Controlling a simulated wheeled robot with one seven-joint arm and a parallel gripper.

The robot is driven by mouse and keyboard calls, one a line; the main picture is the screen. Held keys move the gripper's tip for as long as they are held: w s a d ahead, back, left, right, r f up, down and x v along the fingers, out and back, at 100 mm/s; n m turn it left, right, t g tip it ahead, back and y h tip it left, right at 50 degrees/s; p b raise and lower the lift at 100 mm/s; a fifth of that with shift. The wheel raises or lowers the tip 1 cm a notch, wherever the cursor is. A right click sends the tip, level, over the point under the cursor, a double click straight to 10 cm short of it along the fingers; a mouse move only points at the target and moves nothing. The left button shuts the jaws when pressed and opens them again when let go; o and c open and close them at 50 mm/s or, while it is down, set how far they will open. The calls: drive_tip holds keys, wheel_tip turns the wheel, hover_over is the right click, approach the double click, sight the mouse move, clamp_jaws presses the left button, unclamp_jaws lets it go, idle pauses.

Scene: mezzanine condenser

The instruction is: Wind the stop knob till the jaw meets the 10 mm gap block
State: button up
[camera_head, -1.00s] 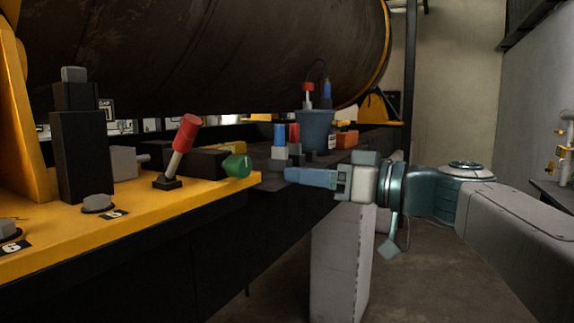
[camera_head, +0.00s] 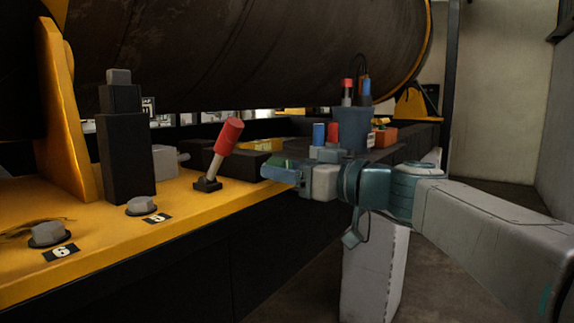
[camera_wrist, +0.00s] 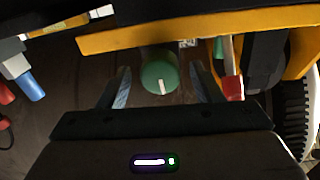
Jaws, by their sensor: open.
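The green stop knob (camera_wrist: 158,76) with a white index line shows in the wrist view, between the two spread fingers of my gripper (camera_wrist: 160,85). A gap shows on each side of it; no contact is visible. In the head view my open gripper (camera_head: 272,170) is at the knob's place at the bench's front edge and mostly hides it. A dark block (camera_head: 236,160) stands behind the red lever. A grey block (camera_head: 165,162) with a short rod faces it from the left. I cannot tell which part is the jaw or the 10 mm gap block.
A red-handled lever (camera_head: 226,140) stands just left of my gripper. The yellow bench plate (camera_head: 110,245) carries bolts marked 5 and 6 and a tall black post (camera_head: 126,160). A blue cup (camera_head: 352,128) and red and blue capped pieces stand behind my gripper. A large tank hangs above.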

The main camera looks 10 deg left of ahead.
drive_tip(key=shift+x, duration=0.9)
drive_tip(key=c, duration=1)
drive_tip(key=shift+f, duration=0.1)
drive_tip(key=shift+m+b, duration=0.75)
drive_tip(key=shift+m, duration=0.05)
drive_tip(key=shift+w+m+b, duration=0.1)
drive_tip(key=shift+m+b, duration=0.6)
drive_tip(key=shift+m, duration=0.9)
drive_tip(key=shift+d, duration=0.1)
